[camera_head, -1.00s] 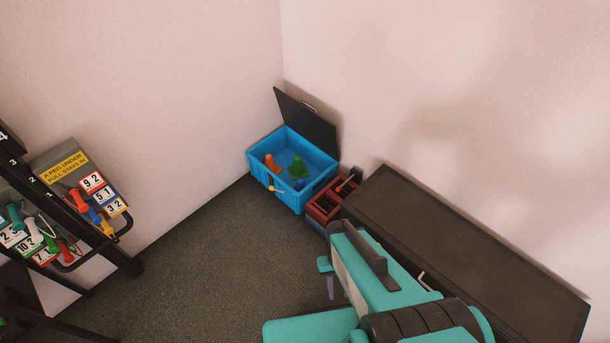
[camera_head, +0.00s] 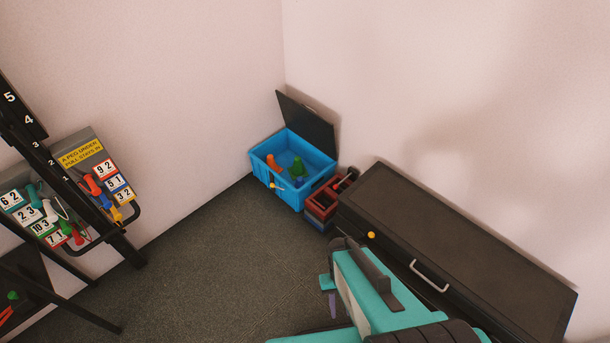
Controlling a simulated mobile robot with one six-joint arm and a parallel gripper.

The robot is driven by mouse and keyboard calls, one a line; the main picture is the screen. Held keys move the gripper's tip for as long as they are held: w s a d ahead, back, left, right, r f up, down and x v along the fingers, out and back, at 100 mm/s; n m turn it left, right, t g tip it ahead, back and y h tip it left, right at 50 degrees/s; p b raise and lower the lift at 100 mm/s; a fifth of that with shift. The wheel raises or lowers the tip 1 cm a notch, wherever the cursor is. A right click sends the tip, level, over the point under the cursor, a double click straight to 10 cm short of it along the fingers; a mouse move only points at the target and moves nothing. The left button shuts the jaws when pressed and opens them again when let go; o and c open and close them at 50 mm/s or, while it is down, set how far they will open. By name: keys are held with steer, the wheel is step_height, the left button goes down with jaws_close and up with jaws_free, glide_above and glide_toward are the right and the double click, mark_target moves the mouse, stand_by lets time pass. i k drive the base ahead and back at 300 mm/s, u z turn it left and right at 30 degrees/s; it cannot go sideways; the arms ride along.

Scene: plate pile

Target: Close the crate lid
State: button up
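The blue crate (camera_head: 294,196) stands on the floor in the corner of the room. Its dark lid (camera_head: 306,121) is open, tilted up at the back near the wall. Inside the crate are an orange piece (camera_head: 273,162) and a green piece (camera_head: 297,170). A small yellow-orange part (camera_head: 276,186) shows on the crate's front. My teal arm is in the lower right, well in front of the crate and apart from it. Part of my gripper (camera_head: 330,293) seems to show at the arm's left side, but its fingers are not clear enough to judge.
A red toolbox-like carrier (camera_head: 319,206) sits just right of the crate. A long black chest (camera_head: 440,230) with a metal handle runs along the right wall. A rack with numbered cards and coloured pegs (camera_head: 75,190) stands at left. The grey floor between is clear.

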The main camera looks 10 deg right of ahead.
mark_target(302, 120)
steer(key=z, duration=0.2)
steer(key=k, duration=0.1)
steer(key=u, duration=0.35)
steer(key=i, duration=0.9)
steer(key=z, duration=0.1)
steer(key=k, duration=0.65)
steer(key=u, duration=0.3)
steer(key=i, duration=0.9)
steer(key=u, duration=0.4)
